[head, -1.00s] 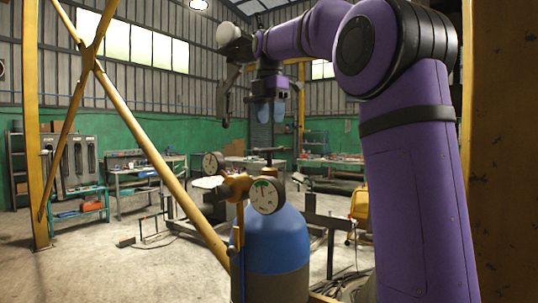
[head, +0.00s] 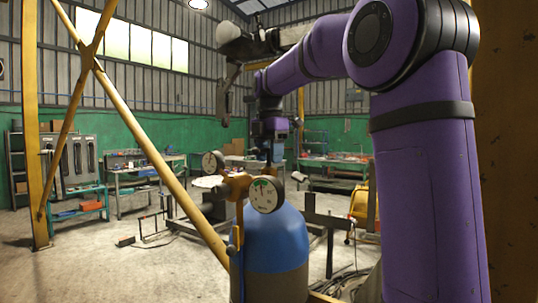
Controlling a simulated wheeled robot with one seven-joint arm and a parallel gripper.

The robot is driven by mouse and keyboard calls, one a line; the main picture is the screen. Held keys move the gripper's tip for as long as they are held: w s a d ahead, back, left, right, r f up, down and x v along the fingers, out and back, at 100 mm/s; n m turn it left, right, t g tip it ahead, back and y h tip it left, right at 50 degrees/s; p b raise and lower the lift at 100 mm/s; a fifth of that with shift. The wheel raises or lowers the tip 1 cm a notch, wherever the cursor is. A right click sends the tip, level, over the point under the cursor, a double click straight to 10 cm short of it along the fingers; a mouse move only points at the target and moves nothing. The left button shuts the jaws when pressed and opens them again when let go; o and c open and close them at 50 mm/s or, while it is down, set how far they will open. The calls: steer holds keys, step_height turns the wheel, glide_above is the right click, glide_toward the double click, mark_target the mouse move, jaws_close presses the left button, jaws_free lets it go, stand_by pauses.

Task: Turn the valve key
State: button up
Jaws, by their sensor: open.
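A blue gas cylinder (head: 275,240) stands upright in the foreground, with a brass regulator (head: 236,186) and round white gauges (head: 266,195) at its top. The valve key sits on top of the cylinder valve; only a bit of its dark stem (head: 268,160) shows beside my fingers, and its bar is mostly hidden. My gripper (head: 273,151) points straight down at the key, with bluish fingers at about the key's height. It is open. I cannot tell whether the fingers straddle the key or touch it.
Workbenches (head: 135,180) stand farther back, with open floor between.

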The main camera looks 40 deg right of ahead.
jaws_close()
steer(key=shift+m, duration=0.4)
steer(key=m, duration=0.3)
steer(key=shift+m, duration=0.3)
steer(key=m, duration=0.4)
steer(key=shift+m, duration=0.3)
steer(key=m, duration=0.4)
steer(key=shift+m, duration=2.5)
